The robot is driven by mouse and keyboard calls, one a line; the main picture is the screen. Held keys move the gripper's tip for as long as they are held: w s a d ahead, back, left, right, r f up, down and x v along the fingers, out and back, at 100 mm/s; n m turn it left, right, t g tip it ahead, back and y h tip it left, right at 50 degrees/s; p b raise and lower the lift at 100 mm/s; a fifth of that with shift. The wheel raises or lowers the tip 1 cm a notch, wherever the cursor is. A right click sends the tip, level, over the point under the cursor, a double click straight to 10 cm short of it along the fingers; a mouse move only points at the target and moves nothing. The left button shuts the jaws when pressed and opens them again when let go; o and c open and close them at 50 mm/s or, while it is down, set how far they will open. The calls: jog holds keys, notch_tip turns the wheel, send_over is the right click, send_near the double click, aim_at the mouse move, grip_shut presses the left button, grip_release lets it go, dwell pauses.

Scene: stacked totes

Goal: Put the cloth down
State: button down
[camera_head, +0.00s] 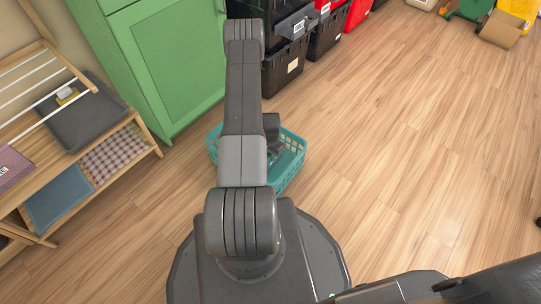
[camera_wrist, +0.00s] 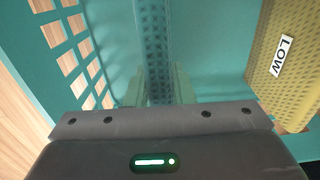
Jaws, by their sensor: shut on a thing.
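In the wrist view, my gripper (camera_wrist: 167,85) is shut on a narrow, blue-teal cloth (camera_wrist: 155,35) with a dotted weave, held on edge between the two fingers. My gripper is down inside a teal basket (camera_wrist: 110,25) with slotted walls. The basket also shows on the floor in the head view (camera_head: 298,152), partly hidden behind my arm. I cannot tell whether the held cloth touches the basket's bottom. In the head view my arm hides the fingers and the held cloth.
A yellow dotted thing (camera_wrist: 285,85) labelled LOW is at the right in the wrist view. A wooden rack (camera_head: 150,142) with cloths stands left. A green cabinet (camera_head: 170,60) and black totes (camera_head: 284,68) stand behind the basket. The floor (camera_head: 410,150) to the right is clear.

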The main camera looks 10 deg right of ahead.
jog(key=shift+f, duration=0.15)
jog(key=c, duration=1.3)
grip_release()
jog(key=shift+o, duration=0.2)
notch_tip(320, 180, up, 12)
jog(key=p, duration=0.4)
jog(key=shift+r, duration=0.2)
jog(key=shift+f, duration=0.1)
jog(key=shift+f+b, duration=1.4)
jog(key=shift+f, duration=2.9)
